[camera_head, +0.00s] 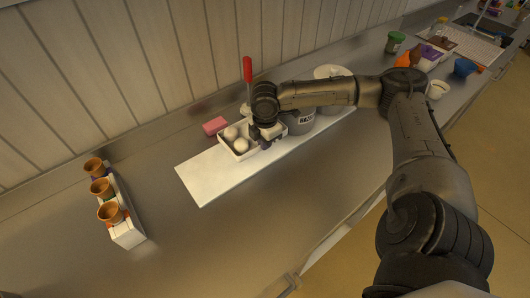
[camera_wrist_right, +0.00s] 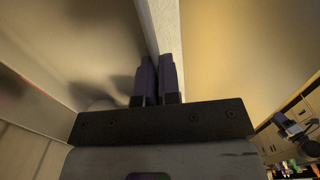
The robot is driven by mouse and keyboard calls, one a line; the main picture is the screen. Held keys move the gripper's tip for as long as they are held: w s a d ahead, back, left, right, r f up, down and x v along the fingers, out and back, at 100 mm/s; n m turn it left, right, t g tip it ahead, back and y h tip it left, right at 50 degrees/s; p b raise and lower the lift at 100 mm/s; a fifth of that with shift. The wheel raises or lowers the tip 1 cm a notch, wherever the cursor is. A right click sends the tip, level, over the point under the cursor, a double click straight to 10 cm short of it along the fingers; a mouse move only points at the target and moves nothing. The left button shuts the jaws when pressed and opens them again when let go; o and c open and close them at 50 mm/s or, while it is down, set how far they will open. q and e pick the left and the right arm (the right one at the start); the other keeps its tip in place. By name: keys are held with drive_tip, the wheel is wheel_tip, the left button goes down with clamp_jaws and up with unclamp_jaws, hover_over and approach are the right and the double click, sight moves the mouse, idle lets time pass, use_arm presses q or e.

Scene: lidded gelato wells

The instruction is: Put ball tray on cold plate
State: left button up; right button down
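The white ball tray (camera_head: 242,155) holds white balls (camera_head: 231,133) and overlaps the back edge of the white cold plate (camera_head: 205,183) in the head view. I cannot tell whether it rests on the plate or hangs just above it. My right gripper (camera_head: 266,142) is at the tray's right side, partly covering it. In the right wrist view its two dark fingers (camera_wrist_right: 157,80) are close together on a thin pale wall, which looks like the tray's side. My left gripper is not in view.
A grey labelled tub (camera_head: 301,124) stands right of the tray. A pink block (camera_head: 214,126) lies behind it, near a red-handled tool (camera_head: 247,69). A rack with brown cups (camera_head: 127,234) stands at the left. The counter in front of the plate is clear.

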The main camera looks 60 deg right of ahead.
sight(265, 158)
wheel_tip(265, 158, down, 5)
drive_tip(key=shift+r+b, duration=0.1)
drive_tip(key=shift+b, duration=0.45)
drive_tip(key=c, duration=1.3)
unclamp_jaws()
drive_tip(key=shift+c, duration=0.2)
wheel_tip(265, 158, up, 11)
drive_tip(key=p, duration=0.3)
drive_tip(key=shift+r, duration=0.55)
